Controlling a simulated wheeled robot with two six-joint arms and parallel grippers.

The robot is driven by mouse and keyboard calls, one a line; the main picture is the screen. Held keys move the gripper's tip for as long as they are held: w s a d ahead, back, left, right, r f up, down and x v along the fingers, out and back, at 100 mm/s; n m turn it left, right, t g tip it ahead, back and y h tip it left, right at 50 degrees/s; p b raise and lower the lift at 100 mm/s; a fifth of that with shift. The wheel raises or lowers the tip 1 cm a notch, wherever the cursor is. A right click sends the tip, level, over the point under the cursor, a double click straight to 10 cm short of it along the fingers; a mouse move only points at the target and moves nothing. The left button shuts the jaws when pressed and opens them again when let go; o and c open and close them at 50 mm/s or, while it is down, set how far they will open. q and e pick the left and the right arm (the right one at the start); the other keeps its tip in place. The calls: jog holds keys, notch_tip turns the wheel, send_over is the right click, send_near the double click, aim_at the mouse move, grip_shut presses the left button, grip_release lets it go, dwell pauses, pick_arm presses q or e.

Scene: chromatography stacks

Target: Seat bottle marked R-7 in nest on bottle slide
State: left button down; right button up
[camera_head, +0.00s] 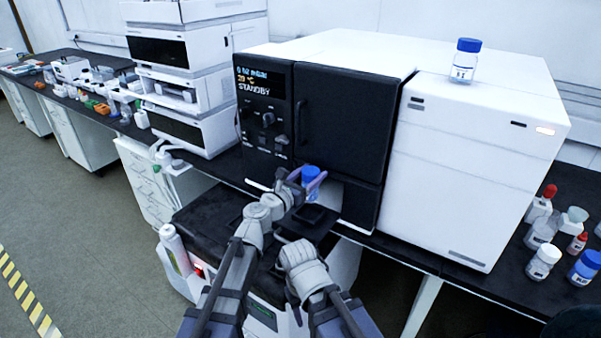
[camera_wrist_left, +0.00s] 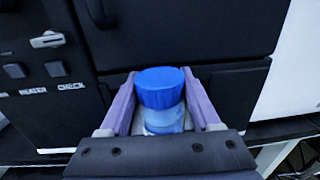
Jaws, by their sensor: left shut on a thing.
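A bottle with a blue cap (camera_head: 311,174) is between the purple fingers of my left gripper (camera_head: 306,184), in front of the black instrument. In the left wrist view the shut fingers flank the clear bottle (camera_wrist_left: 165,120) on both sides, and its blue cap (camera_wrist_left: 160,86) stands above the gripper's edge. The bottle looks about upright. Its label cannot be read. A dark, flat, square piece (camera_head: 310,215) lies just below and in front of the bottle; I cannot tell whether it is the bottle slide, and no nest shows clearly. The fingers of my right gripper do not show.
The black instrument front (camera_head: 345,120) reads STANDBY and stands close behind the bottle. Another blue-capped bottle (camera_head: 463,72) stands on top of the white unit (camera_head: 470,170). Several bottles stand on the right bench. Stacked white modules (camera_head: 195,50) stand at the left.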

aim_at(310, 195)
pick_arm(q)
jog(key=shift+f, duration=0.15)
notch_tip(310, 195, down, 6)
jog(key=b, duration=0.6)
jog(key=shift+f+b, duration=0.25)
jog(key=shift+b, duration=0.15)
jog(key=shift+f+b, duration=0.35)
dwell(0.4)
grip_release()
jog(key=shift+s+a, duration=0.1)
jog(key=v, duration=0.7)
jog(key=shift+s+a, duration=0.2)
jog(key=shift+s, duration=0.05)
dwell(0.4)
